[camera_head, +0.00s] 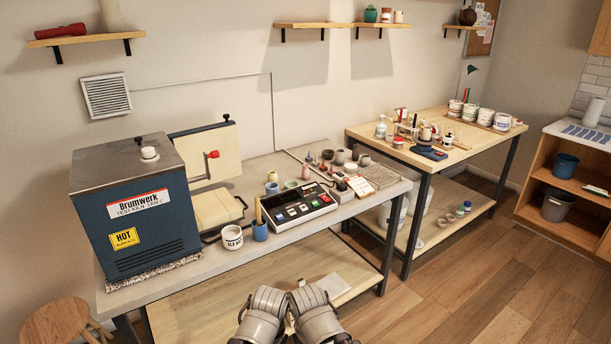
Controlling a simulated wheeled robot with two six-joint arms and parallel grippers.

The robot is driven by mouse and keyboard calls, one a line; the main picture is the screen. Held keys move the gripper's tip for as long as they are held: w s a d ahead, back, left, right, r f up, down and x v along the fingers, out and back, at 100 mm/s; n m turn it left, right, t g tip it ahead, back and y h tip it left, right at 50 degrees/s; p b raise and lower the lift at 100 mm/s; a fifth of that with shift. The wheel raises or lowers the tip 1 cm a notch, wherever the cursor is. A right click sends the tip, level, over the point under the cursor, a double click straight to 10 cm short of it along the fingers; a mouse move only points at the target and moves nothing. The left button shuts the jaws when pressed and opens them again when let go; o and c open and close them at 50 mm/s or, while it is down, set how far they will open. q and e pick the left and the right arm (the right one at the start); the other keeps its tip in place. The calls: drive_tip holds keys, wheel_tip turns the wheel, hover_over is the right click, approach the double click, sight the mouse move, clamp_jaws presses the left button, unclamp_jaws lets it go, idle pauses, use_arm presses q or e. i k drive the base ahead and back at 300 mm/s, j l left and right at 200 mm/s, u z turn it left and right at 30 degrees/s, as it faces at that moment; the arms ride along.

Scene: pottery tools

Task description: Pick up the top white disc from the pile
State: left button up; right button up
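I cannot clearly make out a pile of white discs. A small round white piece (149,152) sits on top of the blue kiln (135,215); I cannot tell whether it is one piece or several stacked. Small pale items, among them a white block (360,187), lie on the grey table to the right of the control box, too small to tell apart. My two grey arms show close together at the bottom middle, in front of the grey table and well away from these items. No gripper fingers can be made out.
The grey table (185,290) also carries a control box (298,205), a white labelled tub (232,237), a blue cup (260,231) and several small jars. A wooden table (470,135) with tubs and tools stands to the right. The wooden floor (470,290) at front right is clear.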

sight(350, 167)
drive_tip(key=i+l+z, duration=0.15)
drive_tip(key=i+l, duration=2)
drive_tip(key=i, duration=0.5)
